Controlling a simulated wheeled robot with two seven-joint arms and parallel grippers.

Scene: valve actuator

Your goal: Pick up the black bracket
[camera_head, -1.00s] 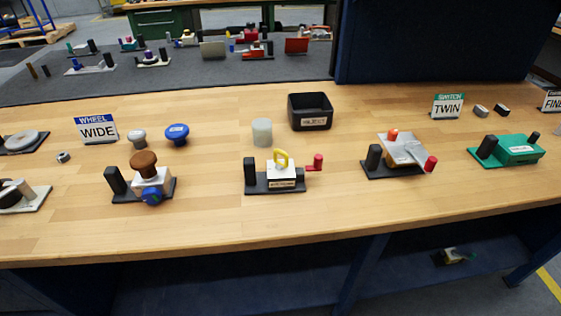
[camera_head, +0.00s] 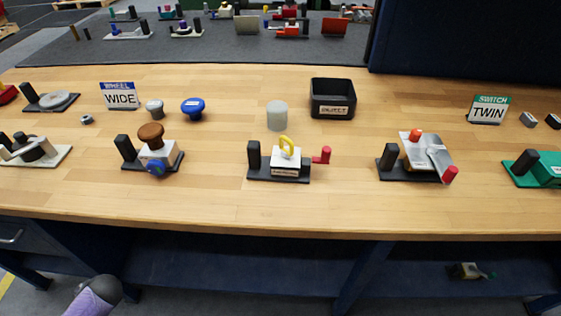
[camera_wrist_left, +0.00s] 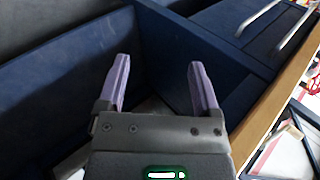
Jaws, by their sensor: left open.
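Several devices on the wooden bench have black L-shaped brackets, each a flat base with an upright block; I cannot tell which one the task means. One black bracket (camera_head: 253,156) carries a white block with a yellow ring and a red handle. Another black bracket (camera_head: 127,150) carries a brown knob and a blue knob. A third black bracket (camera_head: 390,158) holds a grey plate with red knobs. My left gripper (camera_wrist_left: 159,61) is open and empty in the left wrist view, low beside dark blue panels, away from the devices. My right gripper is not in view.
A blue knob (camera_head: 193,108), a WIDE sign (camera_head: 120,96) and a TWIN sign (camera_head: 489,110) stand nearby. The bench's front strip (camera_head: 300,215) is clear. Dark blue shelving (camera_head: 230,268) lies below.

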